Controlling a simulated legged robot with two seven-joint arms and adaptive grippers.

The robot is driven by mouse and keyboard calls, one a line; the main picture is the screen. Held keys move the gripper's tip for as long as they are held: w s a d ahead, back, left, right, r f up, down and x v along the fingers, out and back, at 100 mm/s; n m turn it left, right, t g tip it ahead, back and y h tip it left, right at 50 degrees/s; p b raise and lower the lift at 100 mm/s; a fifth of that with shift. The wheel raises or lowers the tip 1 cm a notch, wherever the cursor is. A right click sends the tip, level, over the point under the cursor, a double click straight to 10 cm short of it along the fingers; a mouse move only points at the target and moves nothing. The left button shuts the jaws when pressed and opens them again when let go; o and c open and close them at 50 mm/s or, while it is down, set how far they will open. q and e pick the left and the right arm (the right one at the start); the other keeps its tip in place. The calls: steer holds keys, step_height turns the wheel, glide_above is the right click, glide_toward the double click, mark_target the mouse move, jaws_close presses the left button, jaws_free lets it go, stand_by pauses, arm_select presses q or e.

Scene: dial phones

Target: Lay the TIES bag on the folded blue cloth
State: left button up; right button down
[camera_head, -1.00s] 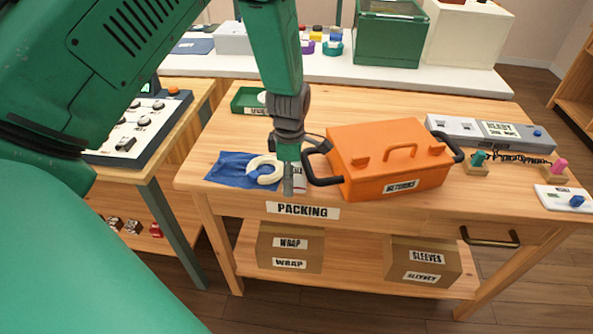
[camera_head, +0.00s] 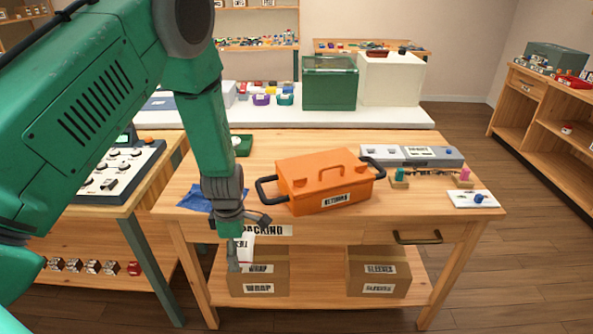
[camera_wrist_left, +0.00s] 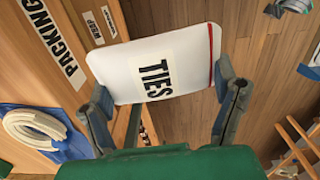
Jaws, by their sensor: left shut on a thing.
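My left gripper (camera_head: 236,262) is shut on the white TIES bag (camera_head: 242,247), in front of the packing table's front edge. In the left wrist view the TIES bag (camera_wrist_left: 160,65) spans between the two fingers, its black lettering and a red line near one edge showing. The blue cloth (camera_head: 198,198) lies on the table's front left corner, partly hidden behind my left arm. In the left wrist view the cloth (camera_wrist_left: 75,143) is at the lower left, with a cream coiled item (camera_wrist_left: 35,130) on it. My right gripper is not in view.
An orange RETURNS case (camera_head: 325,182) with black side handles stands right of the cloth. A green tray (camera_head: 243,144) is behind. WRAP (camera_head: 258,280) and SLEEVES (camera_head: 378,278) boxes sit on the lower shelf. A control panel (camera_head: 120,170) stands on the left table.

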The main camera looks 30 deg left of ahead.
arm_select(q)
steer(key=shift+a+f, duration=0.1)
steer(key=shift+a, duration=0.05)
steer(key=shift+d+m, duration=0.3)
steer(key=s+d+r+m+b, duration=0.2)
steer(key=d+m, duration=0.5)
steer(key=m, duration=0.4)
steer(key=s+d+r+m+b, duration=0.3)
steer(key=d+m, duration=0.5)
steer(key=m, duration=0.4)
steer(key=shift+s+d+r+m, duration=0.15)
steer(key=shift+s+r+m, duration=0.05)
steer(key=shift+r+m, duration=0.15)
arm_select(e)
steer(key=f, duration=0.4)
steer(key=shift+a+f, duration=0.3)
arm_select(q)
steer(key=shift+w+d, duration=0.1)
